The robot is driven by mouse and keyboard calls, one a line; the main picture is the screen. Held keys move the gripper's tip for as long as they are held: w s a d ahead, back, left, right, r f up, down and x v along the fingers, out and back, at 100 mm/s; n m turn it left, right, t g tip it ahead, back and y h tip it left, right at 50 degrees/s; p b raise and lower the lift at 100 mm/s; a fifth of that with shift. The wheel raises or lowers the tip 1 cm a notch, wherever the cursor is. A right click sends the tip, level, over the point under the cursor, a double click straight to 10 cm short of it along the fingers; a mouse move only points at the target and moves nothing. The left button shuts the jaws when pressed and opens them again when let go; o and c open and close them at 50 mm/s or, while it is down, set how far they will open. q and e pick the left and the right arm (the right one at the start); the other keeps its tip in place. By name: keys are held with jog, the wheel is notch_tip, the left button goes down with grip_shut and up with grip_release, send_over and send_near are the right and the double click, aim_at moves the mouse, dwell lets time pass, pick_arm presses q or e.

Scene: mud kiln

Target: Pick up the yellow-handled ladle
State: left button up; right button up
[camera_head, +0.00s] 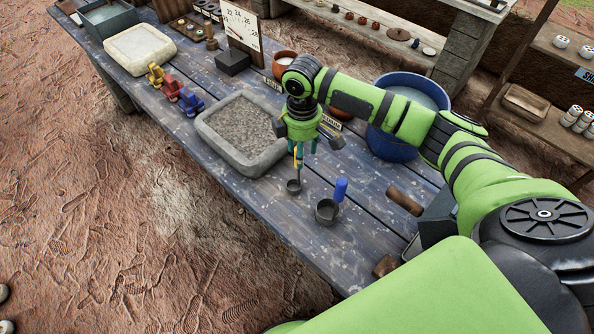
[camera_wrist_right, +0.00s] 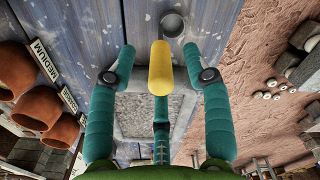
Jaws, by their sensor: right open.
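The yellow-handled ladle stands on the blue plank table, its grey bowl (camera_head: 293,186) at the bottom and its yellow handle (camera_wrist_right: 160,68) pointing up. My right gripper (camera_head: 300,160) is above it, pointing down, with its teal fingers around the handle. In the right wrist view the fingers of my right gripper (camera_wrist_right: 160,60) are spread on both sides of the handle, with visible gaps. In the head view the fingers hide part of the handle. My left gripper is not in view.
A blue-handled ladle (camera_head: 327,211) stands close by on the right. A stone tray (camera_head: 208,130) of grey grit lies to the left. A blue bucket (camera_head: 387,145) stands behind my right arm. Wooden-handled tools (camera_head: 404,201) lie to the right. The table's front edge is near.

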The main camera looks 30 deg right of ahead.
jog(key=f, duration=0.1)
jog(key=f+p, duration=0.1)
jog(key=f, duration=0.2)
jog(key=shift+w+a+f+p, duration=0.15)
jog(key=shift+w+a+p, duration=0.1)
jog(key=shift+w+p, duration=0.1)
jog(key=shift+f, duration=0.3)
grip_shut()
jog(key=shift+r, duration=0.1)
